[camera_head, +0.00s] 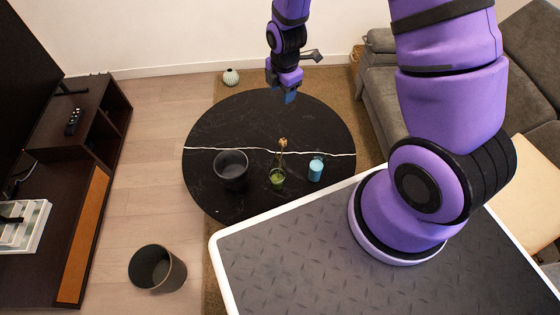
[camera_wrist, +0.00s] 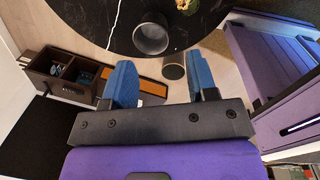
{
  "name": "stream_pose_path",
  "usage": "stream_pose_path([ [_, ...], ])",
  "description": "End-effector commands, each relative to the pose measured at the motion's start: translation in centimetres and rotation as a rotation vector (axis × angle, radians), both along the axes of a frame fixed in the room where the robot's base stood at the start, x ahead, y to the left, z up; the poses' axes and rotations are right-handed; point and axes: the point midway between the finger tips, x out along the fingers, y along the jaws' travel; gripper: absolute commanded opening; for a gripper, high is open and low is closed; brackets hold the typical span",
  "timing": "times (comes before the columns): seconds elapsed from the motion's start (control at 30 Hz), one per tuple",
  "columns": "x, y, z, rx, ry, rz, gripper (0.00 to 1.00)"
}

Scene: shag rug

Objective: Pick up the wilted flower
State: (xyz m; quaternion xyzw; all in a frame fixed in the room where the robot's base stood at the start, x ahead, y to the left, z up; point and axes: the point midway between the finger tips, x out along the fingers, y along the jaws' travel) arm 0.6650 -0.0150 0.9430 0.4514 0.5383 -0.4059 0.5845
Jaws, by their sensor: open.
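The wilted flower (camera_head: 282,143) has a brownish head on a thin stem. It stands in or just behind a small green cup (camera_head: 277,178) on the round black table; I cannot tell exactly where its stem ends. My gripper (camera_head: 290,97) is above the far part of the table, apart from the flower and pointing down. In the wrist view my gripper (camera_wrist: 160,85) shows two blue fingers spread apart with nothing between them.
On the black table (camera_head: 240,115) a dark bowl (camera_head: 231,168) stands left of the green cup and a blue cup (camera_head: 316,169) right of it. A bin (camera_head: 157,269) stands on the floor. A sofa (camera_head: 385,95) is at the right, a white vase (camera_head: 231,77) behind.

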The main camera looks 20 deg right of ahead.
Motion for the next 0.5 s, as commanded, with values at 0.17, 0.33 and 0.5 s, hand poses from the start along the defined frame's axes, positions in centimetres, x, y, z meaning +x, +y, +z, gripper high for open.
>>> stream_pose_path([
  [0.17, -1.1, 0.6, -6.6, -0.017, 0.047, 0.207, 0.53],
  [0.33, -2.1, 0.8, -10.6, -0.022, 0.069, 0.343, 0.53],
  [0.5, -2.6, 0.9, -12.3, -0.024, 0.077, 0.402, 0.53],
])
